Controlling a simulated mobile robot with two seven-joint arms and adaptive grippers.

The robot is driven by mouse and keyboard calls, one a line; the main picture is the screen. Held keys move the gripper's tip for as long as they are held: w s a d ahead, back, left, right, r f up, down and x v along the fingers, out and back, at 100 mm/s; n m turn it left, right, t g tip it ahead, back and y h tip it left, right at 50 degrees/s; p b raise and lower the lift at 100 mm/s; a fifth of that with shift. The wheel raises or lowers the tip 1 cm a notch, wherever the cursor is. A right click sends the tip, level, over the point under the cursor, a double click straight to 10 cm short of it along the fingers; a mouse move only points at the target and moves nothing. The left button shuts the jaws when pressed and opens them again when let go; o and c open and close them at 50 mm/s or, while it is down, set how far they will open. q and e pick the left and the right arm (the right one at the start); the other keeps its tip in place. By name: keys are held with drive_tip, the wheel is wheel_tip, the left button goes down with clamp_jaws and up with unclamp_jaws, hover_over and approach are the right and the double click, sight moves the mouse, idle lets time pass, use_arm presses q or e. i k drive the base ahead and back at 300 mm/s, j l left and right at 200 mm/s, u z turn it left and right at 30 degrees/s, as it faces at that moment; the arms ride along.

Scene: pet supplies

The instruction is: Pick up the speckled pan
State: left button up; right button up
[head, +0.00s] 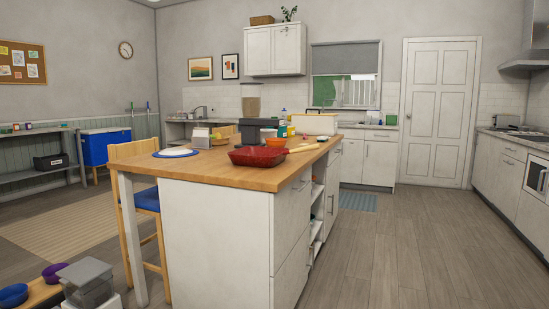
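A red pan (258,157) rests on the wooden top of the kitchen island, near its front right corner. Its light handle (303,149) points right toward the island's edge. Speckles on it are too small to make out. Neither of my grippers is in view.
The white island (215,235) stands ahead with a wooden top (205,172). A plate on a blue mat (158,155), a dispenser (250,107), bottles and bowls stand behind the pan. A blue-seated chair (147,199) is at left. Pet bowls (13,294) are at lower left. Floor (400,250) at right is clear.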

sight(255, 157)
drive_tip(key=i+l+u, duration=0.1)
drive_tip(key=i+l, duration=0.75)
drive_tip(key=l, duration=0.15)
drive_tip(key=i+l, duration=0.15)
drive_tip(key=l, duration=0.2)
drive_tip(key=i+l, duration=0.1)
drive_tip(key=l, duration=0.25)
drive_tip(key=i+l, duration=0.15)
drive_tip(key=l, duration=0.25)
drive_tip(key=u, duration=0.05)
